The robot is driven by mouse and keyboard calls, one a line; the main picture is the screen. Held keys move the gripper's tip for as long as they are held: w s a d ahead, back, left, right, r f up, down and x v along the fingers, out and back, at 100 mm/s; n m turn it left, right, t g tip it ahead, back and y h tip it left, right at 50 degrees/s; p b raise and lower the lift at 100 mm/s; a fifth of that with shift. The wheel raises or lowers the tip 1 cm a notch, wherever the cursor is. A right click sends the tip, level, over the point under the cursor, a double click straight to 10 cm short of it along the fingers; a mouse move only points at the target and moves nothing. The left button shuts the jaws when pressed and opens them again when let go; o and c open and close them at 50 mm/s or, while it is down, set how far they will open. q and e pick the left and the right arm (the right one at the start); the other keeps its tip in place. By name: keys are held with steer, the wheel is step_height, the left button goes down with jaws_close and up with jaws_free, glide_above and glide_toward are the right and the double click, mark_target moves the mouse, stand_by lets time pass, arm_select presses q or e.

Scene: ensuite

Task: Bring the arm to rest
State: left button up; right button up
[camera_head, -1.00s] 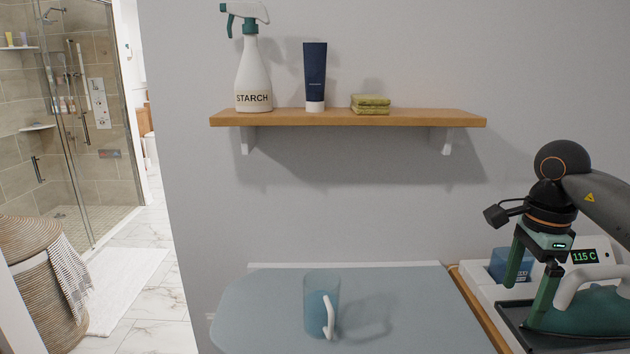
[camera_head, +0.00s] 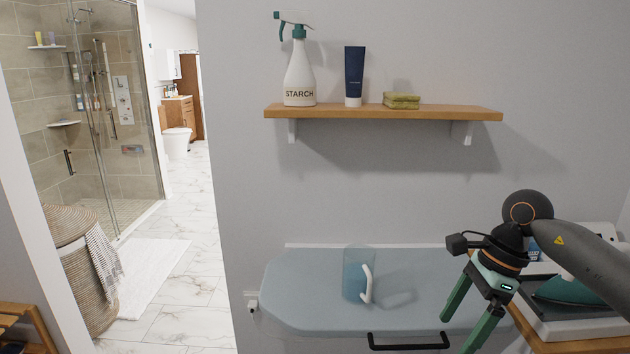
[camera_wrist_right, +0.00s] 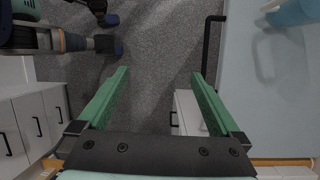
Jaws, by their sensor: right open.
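My right gripper (camera_head: 472,318) is open and empty in the head view. It hangs in front of the blue-grey board's right part, with its green fingers pointing down and left. In the right wrist view the two fingers (camera_wrist_right: 161,88) are spread wide with nothing between them, over grey floor. My left gripper is not in the head view.
A clear blue pitcher (camera_head: 354,278) with a white handle stands on the board (camera_head: 300,290). A green iron (camera_head: 570,290) sits at right behind my arm. A wooden shelf (camera_head: 380,112) holds a starch bottle (camera_head: 299,78), a tube (camera_head: 354,75) and green cloths (camera_head: 401,100).

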steer(key=s+a+m+t+y+p, duration=0.25)
steer(key=a+m+t+y, duration=0.45)
steer(key=a+m+y, duration=1.4)
steer(key=s+d+f+m+t+h, duration=0.2)
steer(key=d+f+m+t+h, duration=0.1)
steer(key=f+m+h, duration=0.7)
steer(key=s+d+f+m+t+h, duration=0.3)
steer(key=d+f+m+t+h, duration=0.1)
steer(key=f+m+h, duration=0.6)
step_height(320, 180, down, 2)
steer(key=d+m, duration=0.1)
steer(key=m, duration=0.2)
steer(key=shift+s+m+h+p, duration=0.3)
steer(key=shift+s+m+h, duration=0.05)
steer(key=shift+m+h, duration=0.05)
steer(key=s+f+m+g, duration=0.1)
steer(key=s+f, duration=0.2)
steer(key=s+d+f+m+g+h, duration=0.1)
steer(key=s+f+m+g, duration=0.1)
steer(key=s, duration=0.2)
steer(key=s+d+f+m+g+h, duration=0.1)
steer(key=s+f+m, duration=0.1)
steer(key=s+f, duration=0.1)
steer(key=shift+s+d+f+g, duration=0.15)
steer(key=shift+s+f+g, duration=0.15)
steer(key=shift+s, duration=0.05)
steer(key=shift+c, duration=0.2)
